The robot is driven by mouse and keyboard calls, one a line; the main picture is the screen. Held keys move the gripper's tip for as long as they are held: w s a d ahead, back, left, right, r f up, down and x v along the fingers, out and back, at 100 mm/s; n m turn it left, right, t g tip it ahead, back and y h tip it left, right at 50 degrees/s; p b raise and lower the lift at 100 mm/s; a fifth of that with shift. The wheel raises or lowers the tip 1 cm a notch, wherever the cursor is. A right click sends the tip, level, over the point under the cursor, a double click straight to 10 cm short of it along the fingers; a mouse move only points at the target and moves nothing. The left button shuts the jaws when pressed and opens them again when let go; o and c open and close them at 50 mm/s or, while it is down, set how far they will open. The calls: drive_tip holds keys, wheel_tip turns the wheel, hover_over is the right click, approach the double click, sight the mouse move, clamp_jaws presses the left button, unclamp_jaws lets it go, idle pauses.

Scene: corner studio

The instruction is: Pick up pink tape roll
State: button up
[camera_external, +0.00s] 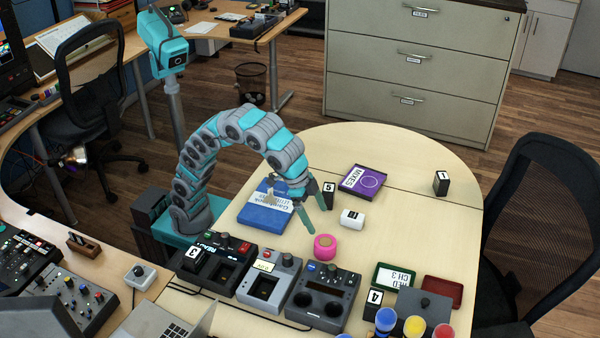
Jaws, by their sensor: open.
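The pink tape roll (325,247) lies on the pale wooden table (430,227), just behind the dark device with two round wells. My gripper (313,217) is open above the table, a little behind and to the left of the tape roll. Its two teal fingers point down and are apart from the roll. Nothing shows between the fingers.
A blue box (265,216) lies left of my gripper. A small white object (352,219) stands right of it. A purple box (362,181) and number block 5 (328,195) are behind. Several devices (322,297) line the front. The table's right side is mostly clear.

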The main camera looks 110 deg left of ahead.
sight(326, 241)
drive_tip(key=d, duration=0.1)
drive_tip(key=w+d, duration=0.1)
drive_tip(key=d, duration=0.1)
drive_tip(key=shift+w+h, duration=0.1)
drive_tip(key=shift+h, duration=0.3)
drive_tip(key=shift+x, duration=1.1)
drive_tip(key=shift+w+p+x, duration=0.2)
drive_tip(key=shift+p+x, duration=0.2)
drive_tip(key=shift+x, duration=2.2)
drive_tip(key=shift+r, duration=0.15)
drive_tip(key=c, duration=1.3)
drive_tip(key=shift+c, duration=0.2)
drive_tip(key=shift+r, duration=0.1)
